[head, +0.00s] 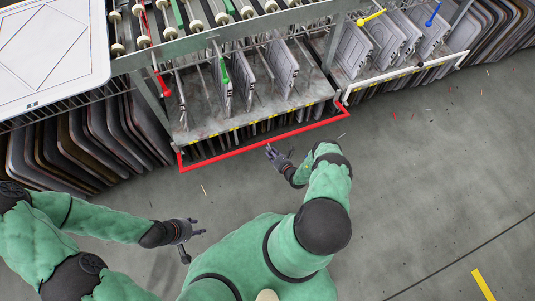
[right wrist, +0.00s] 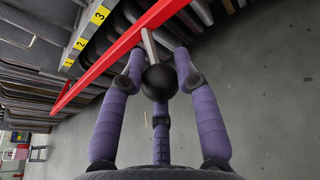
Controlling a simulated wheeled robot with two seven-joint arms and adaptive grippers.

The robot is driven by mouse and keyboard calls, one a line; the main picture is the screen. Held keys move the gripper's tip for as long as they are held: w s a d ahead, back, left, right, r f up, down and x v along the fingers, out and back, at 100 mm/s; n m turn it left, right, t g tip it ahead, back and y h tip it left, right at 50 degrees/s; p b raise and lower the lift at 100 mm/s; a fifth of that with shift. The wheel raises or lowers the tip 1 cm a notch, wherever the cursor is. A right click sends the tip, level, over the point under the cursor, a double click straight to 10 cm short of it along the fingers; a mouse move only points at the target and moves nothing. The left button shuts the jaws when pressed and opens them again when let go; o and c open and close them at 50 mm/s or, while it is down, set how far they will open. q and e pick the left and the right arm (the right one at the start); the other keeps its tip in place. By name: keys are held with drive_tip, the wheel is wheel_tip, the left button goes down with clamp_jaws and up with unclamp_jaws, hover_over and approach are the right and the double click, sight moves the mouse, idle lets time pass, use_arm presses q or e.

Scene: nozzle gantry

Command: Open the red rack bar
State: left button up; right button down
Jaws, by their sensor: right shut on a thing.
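The red rack bar (head: 230,153) runs along the front of a low rack, with short red side arms at both ends. It also crosses the upper left of the right wrist view (right wrist: 105,66). A black ball knob (right wrist: 160,84) sits on a metal stem that joins the bar. My right gripper (head: 279,156) is at the front of the bar, right of its middle. In the right wrist view its purple fingers (right wrist: 158,70) are closed around the knob. My left gripper (head: 194,234) is open and empty, low over the floor and away from the rack.
The rack (head: 235,120) behind the bar holds upright grey plates. A white bar (head: 405,77) fronts the neighbouring rack at the right. Dark panels (head: 85,148) stand at the left below a white board (head: 55,50). The grey floor to the right is mostly clear, with small scraps.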

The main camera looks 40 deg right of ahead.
drive_tip(key=shift+w+d+r, duration=0.1)
drive_tip(key=shift+r, duration=0.35)
drive_tip(key=shift+f, duration=0.1)
drive_tip(key=c, duration=0.9)
unclamp_jaws()
drive_tip(key=v, duration=1.2)
